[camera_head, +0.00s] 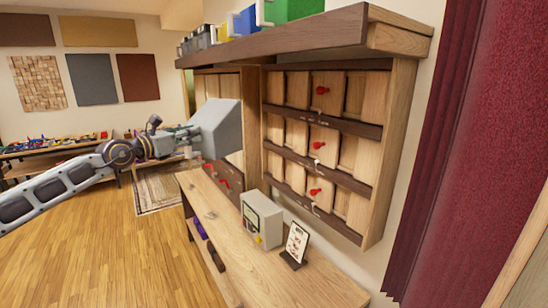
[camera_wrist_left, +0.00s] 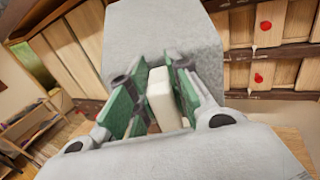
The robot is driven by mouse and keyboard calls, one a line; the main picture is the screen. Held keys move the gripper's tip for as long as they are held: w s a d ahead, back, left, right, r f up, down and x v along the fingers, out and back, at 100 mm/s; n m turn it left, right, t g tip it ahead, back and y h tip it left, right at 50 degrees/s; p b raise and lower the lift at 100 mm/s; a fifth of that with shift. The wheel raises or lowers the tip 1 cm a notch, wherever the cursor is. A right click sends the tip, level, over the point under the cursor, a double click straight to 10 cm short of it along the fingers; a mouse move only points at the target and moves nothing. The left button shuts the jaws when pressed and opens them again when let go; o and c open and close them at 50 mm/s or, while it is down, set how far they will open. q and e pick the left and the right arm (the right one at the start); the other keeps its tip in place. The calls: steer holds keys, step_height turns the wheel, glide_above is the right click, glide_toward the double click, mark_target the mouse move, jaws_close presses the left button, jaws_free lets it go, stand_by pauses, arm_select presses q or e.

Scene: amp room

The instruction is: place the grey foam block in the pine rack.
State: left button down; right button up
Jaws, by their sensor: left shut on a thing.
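The grey foam block (camera_head: 222,128) is held up in the air in the middle of the head view, tilted. My left gripper (camera_head: 186,140) is at its left side. In the left wrist view the left gripper's green-padded fingers (camera_wrist_left: 155,95) are closed around a pale upright piece (camera_wrist_left: 160,90) in front of the block (camera_wrist_left: 160,40). The pine rack (camera_head: 378,150) stands against the wall to the right, with wooden compartments, dark shelf edges and red knobs. The block is apart from it and in front of a second wooden section. My right gripper is not seen.
A wooden bench (camera_head: 290,285) stands below the rack, with a grey device (camera_head: 262,218) and a small sign stand (camera_head: 295,243) on it. A dark-edged shelf (camera_head: 280,38) overhangs the rack and carries coloured bins. Open wooden floor (camera_head: 110,255) lies to the left.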

arm_select(q)
steer(key=shift+f+y, duration=0.3)
steer(key=shift+f, duration=1.3)
steer(key=shift+s+a+f+n+t+y, duration=0.75)
steer(key=shift+s+f+y, duration=0.6)
steer(key=shift+f, duration=4.75)
steer(key=shift+s+a+f+n+t+y, duration=0.45)
steer(key=shift+s+a+f+n+y, duration=0.85)
steer(key=shift+f, duration=4.8)
steer(key=s+a+f+n+y, duration=0.2)
steer(key=s+a+f+y, duration=0.1)
steer(key=s+f, duration=1.05)
steer(key=w+d+f, duration=0.1)
steer(key=d+f, duration=0.2)
steer(key=d, duration=0.9)
steer(key=shift+t+y+b, duration=0.3)
steer(key=shift+y+b, duration=0.05)
steer(key=shift+y, duration=0.1)
steer(key=shift+n, duration=0.25)
